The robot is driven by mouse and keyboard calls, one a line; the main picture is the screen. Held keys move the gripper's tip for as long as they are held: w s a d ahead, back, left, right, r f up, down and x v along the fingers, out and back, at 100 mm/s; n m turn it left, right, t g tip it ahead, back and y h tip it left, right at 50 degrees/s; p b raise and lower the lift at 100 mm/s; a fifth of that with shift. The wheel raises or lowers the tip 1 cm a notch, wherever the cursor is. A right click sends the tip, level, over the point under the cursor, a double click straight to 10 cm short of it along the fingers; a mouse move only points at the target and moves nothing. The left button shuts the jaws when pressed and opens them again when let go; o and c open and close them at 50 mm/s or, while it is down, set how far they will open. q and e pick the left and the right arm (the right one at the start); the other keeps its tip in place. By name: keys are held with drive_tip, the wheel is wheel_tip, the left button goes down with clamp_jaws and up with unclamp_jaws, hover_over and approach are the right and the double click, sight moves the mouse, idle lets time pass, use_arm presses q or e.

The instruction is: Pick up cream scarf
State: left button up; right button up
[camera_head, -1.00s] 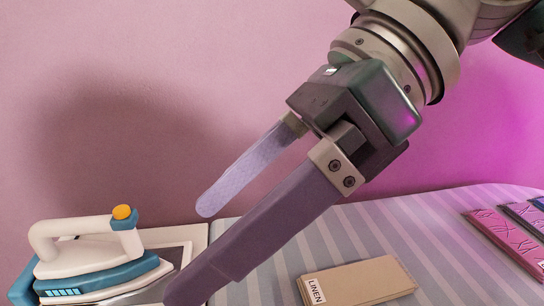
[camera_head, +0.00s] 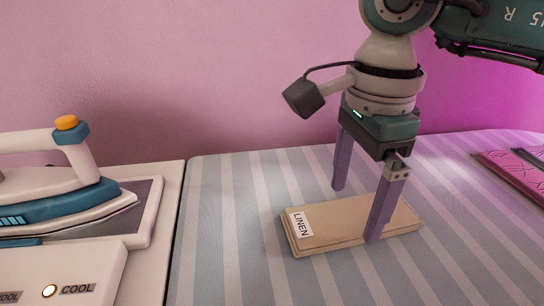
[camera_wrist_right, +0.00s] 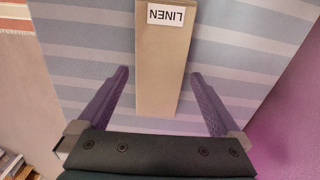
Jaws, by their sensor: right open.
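The cream scarf (camera_head: 336,222) is a flat, folded tan-cream rectangle with a white LINEN label at its left end. It lies on the striped board. My right gripper (camera_head: 355,212) points down over its right part, jaws open, one finger on the far side and one in front of the near edge. In the right wrist view the scarf (camera_wrist_right: 161,72) lies between the two open fingers (camera_wrist_right: 160,98), with a gap on each side. I cannot tell whether the fingertips touch the board. My left gripper is not in view.
The striped ironing board (camera_head: 230,200) is clear around the scarf. A white and teal iron (camera_head: 60,205) rests on a plate at the left, above a panel (camera_head: 70,275) marked COOL. Pink folded items (camera_head: 510,172) lie at the right. A pink wall stands behind.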

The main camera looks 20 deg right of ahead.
drive_tip(key=shift+f, duration=0.95)
drive_tip(key=shift+c, duration=0.2)
drive_tip(key=c, duration=1.1)
